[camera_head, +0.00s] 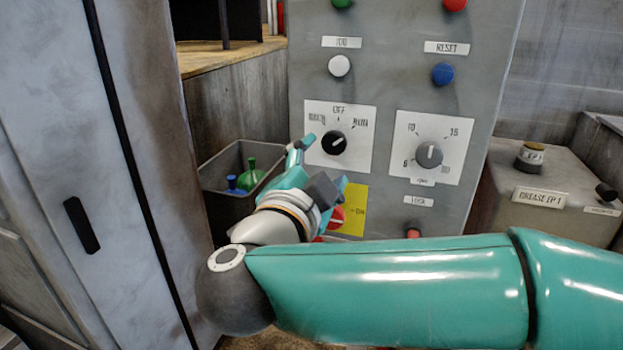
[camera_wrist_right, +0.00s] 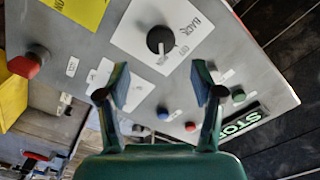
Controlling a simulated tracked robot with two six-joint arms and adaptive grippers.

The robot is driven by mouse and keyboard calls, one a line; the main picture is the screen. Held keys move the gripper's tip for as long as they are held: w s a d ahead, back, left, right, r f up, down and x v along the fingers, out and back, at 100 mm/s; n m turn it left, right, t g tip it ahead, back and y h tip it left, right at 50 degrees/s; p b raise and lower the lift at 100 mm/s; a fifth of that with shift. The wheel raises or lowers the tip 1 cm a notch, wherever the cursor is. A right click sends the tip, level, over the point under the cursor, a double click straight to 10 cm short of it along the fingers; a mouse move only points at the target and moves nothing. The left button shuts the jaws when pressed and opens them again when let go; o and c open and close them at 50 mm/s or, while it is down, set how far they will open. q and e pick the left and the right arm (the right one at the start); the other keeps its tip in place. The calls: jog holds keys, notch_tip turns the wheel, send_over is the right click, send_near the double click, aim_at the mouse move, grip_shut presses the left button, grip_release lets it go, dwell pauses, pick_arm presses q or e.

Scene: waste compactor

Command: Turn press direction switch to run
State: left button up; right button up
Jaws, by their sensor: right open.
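The press direction switch (camera_head: 333,143) is a black round knob on a white plate with three labels, on the grey control panel. Its pale mark appears to point toward the right-hand label. My right gripper (camera_head: 322,162) is in front of this plate, its fingers apart on the left and below the knob. In the right wrist view the knob (camera_wrist_right: 160,40) shows beyond the open fingertips, about centred between them. My right gripper (camera_wrist_right: 160,78) is empty there. I cannot tell whether a finger touches the plate. My left gripper is not in view.
A grey selector knob (camera_head: 428,155) sits right of the switch. A white button (camera_head: 340,66) and a blue button (camera_head: 443,73) are above. A red knob on a yellow plate (camera_head: 353,213) is below, partly hidden by my gripper. A bin (camera_head: 216,190) stands at left.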

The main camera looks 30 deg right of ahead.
jog(key=shift+v, duration=2.2)
